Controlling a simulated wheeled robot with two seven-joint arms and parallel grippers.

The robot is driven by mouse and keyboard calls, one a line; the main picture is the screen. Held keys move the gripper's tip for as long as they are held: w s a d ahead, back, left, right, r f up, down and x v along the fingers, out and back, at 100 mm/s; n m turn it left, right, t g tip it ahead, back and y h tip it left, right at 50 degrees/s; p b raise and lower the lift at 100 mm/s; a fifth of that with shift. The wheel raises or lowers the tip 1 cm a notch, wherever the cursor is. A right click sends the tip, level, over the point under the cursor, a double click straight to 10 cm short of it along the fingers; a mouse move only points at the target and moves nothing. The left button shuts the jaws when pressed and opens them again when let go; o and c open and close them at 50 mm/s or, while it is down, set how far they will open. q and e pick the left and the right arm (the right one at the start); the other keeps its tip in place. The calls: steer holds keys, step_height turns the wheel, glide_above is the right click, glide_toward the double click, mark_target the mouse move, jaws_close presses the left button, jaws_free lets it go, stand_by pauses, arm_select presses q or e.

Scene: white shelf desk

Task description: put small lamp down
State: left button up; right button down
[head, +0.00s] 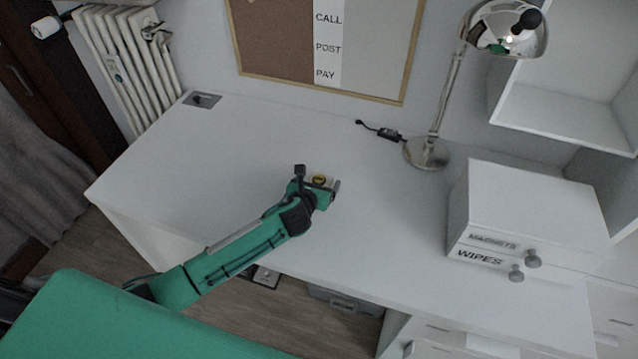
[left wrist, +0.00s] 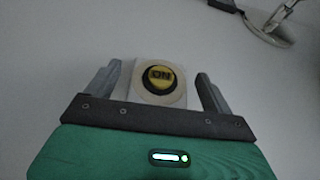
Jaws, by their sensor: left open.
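The small lamp (left wrist: 160,79) is a pale block with a round yellow and black button marked ON. In the left wrist view it sits between the two fingers of my left gripper (left wrist: 158,85), with a gap on each side. In the head view my left gripper (head: 331,186) is over the middle of the desk, and the yellow top of the small lamp (head: 319,180) shows beside it. The lamp appears to rest on the desk top, though its underside is hidden. My left gripper is open around it. My right gripper is not seen.
The white desk (head: 230,160) is clear around the gripper. A chrome desk lamp (head: 428,152) stands at the back right, with a black cord piece (head: 388,134) beside it. A white drawer box (head: 525,205) stands at the right. A pinboard (head: 320,50) hangs behind.

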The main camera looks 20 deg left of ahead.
arm_select(q)
steer(key=shift+x, duration=0.85)
steer(key=c, duration=1.2)
